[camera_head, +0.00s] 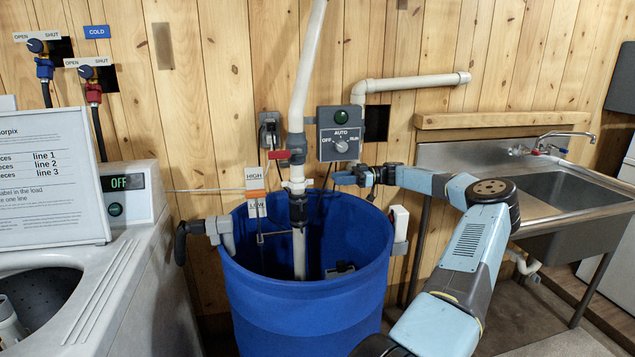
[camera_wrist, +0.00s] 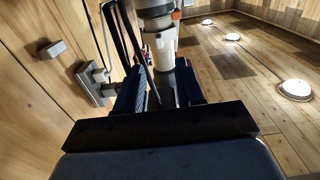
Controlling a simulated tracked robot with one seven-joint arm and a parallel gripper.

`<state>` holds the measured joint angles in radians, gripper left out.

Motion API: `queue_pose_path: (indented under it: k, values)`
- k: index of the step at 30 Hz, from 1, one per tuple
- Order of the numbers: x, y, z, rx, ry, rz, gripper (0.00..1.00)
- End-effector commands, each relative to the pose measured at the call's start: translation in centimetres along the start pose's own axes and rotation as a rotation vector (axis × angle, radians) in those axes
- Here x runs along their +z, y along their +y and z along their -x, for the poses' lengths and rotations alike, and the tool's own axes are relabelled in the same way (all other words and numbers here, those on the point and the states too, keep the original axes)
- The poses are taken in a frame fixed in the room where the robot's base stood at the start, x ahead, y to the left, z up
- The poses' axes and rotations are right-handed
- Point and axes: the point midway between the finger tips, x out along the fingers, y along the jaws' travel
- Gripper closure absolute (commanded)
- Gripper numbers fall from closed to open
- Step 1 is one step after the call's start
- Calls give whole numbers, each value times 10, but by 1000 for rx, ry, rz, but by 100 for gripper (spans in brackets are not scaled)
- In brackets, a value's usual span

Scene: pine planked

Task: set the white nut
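The white nut (camera_head: 297,187) sits on the upright pipe above the blue barrel, between the grey fitting with the red handle and a dark section. In the wrist view, a white ring-shaped fitting (camera_wrist: 163,50) on the pipe, which looks like the nut, shows ahead between the fingers. My gripper (camera_head: 345,178) reaches in from the right at about the nut's height. It also shows in the wrist view (camera_wrist: 162,80), with its dark blue fingers apart and nothing held. In the head view a small gap separates the fingertips from the nut.
The blue barrel (camera_head: 305,318) stands below, with HIGH and LOW tags (camera_head: 255,180) left of the pipe. The control box (camera_head: 340,133) reads OFF, AUTO, RUN on the wall just above my gripper. A washer (camera_head: 140,270) is left, a steel sink (camera_head: 560,195) right.

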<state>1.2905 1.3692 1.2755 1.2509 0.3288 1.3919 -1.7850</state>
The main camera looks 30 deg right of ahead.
Motion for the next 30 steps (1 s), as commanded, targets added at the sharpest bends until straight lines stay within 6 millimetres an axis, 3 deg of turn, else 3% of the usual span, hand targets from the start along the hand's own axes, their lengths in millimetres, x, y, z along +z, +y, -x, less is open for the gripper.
queue_pose_path:
  k: [6,15,21,30]
  values:
    - [0,-1,-42,-6,0,-1,63]
    - [0,0,-85,-6,0,-1,63]
    - [0,0,-96,-5,0,-1,63]
    - [0,0,-98,-5,0,-1,64]
